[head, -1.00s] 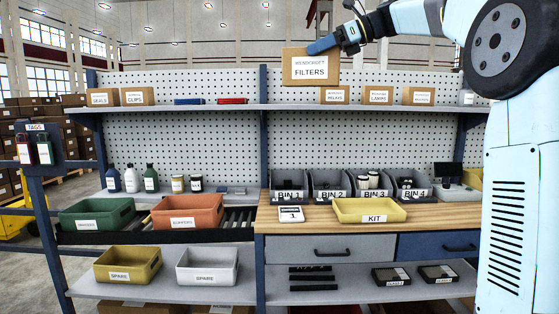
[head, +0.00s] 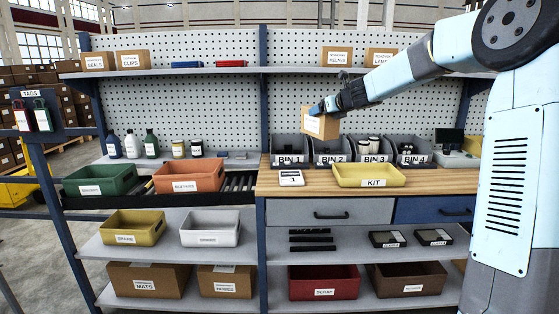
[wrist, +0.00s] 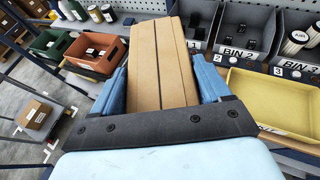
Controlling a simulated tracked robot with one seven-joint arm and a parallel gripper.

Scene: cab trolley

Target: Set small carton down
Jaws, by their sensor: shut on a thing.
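The small brown carton (head: 320,123) with a white label is in my gripper (head: 318,111), in front of the bins. In the wrist view the carton (wrist: 158,70) fills the space between the two blue fingers of my gripper (wrist: 163,85), which is shut on its sides. In the head view the carton appears above the wooden worktop (head: 300,187), with the small white card marked 1 (head: 292,178) below it. The carton hides part of BIN 1 and BIN 2 in the head view.
The yellow KIT tray (head: 345,181) lies on the worktop to the right. Grey bins (head: 372,155) line the worktop's back. An orange tote (head: 190,178) and green tote (head: 98,181) sit at left. The upper shelf (head: 280,70) holds cartons (head: 337,57).

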